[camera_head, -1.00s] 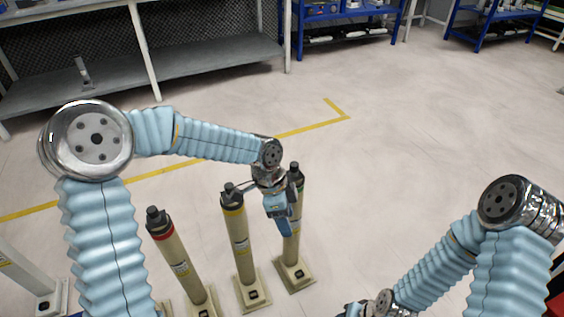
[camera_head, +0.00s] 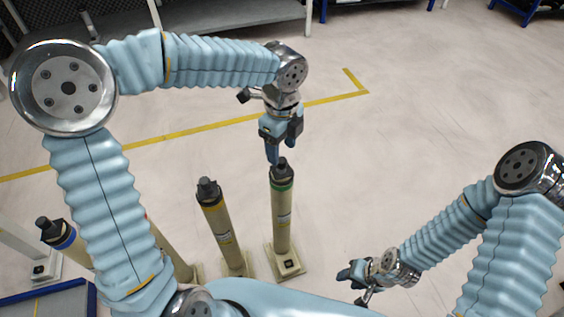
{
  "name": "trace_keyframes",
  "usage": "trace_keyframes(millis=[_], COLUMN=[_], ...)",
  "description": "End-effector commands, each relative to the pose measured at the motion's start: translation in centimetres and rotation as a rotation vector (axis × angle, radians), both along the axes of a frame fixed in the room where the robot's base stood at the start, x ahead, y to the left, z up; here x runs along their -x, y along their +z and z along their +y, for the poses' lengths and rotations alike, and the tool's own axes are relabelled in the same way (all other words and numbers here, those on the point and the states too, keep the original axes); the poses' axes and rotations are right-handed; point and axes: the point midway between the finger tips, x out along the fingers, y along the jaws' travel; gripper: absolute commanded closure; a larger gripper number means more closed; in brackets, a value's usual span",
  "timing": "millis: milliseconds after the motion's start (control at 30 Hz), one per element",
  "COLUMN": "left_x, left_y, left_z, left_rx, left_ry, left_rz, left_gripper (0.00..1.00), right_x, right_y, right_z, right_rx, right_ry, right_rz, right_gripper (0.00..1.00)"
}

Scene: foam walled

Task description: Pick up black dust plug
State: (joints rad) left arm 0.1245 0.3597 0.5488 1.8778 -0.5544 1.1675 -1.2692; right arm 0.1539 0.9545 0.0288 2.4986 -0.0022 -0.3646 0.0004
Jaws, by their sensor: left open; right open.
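Several beige posts stand upright in a row, each with a black plug on top. The green-banded post (camera_head: 283,225) carries a black dust plug (camera_head: 282,166). My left gripper (camera_head: 273,157) points down at this plug, its fingertips just above or beside it; whether they touch cannot be told. It is open and holds nothing that I can see. A yellow-banded post has a black plug (camera_head: 208,188), and a blue-banded one has another (camera_head: 46,227). My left arm hides most of a further post. My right gripper (camera_head: 352,282) is open and empty at the lower right, away from the posts.
A grey shelf (camera_head: 240,14) stands at the back left, with blue racks (camera_head: 519,10) at the back right. A yellow floor line (camera_head: 190,131) runs behind the posts. A blue-edged surface (camera_head: 50,300) is at the lower left. The floor right of the posts is clear.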

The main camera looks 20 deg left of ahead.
Motion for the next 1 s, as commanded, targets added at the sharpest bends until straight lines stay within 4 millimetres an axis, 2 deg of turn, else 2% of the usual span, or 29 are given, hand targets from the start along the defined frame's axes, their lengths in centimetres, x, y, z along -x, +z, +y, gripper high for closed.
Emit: trace_keyframes(millis=[167, 400, 700, 1000], left_x=[0.0, 0.1, 0.0, 0.0], left_y=[-1.6, -5.3, -5.8, -5.8], left_z=[0.0, 0.0, 0.0, 0.0], left_rx=[0.000, 0.001, 0.001, 0.001], left_ry=[0.001, 0.000, 0.001, 0.001], left_rz=[0.002, 0.001, -0.001, -0.001], left_gripper=[0.42, 0.42, 0.42, 0.88], right_x=[0.0, 0.0, 0.0, 0.0], right_y=[-0.1, -0.4, -0.4, -0.4], right_z=[0.0, 0.0, 0.0, 0.0], right_rx=[0.000, 0.001, 0.001, 0.001], right_ry=[0.000, -0.001, -0.001, -0.001], right_rz=[-0.001, 0.000, 0.000, 0.000], right_gripper=[0.57, 0.57, 0.57, 0.57])
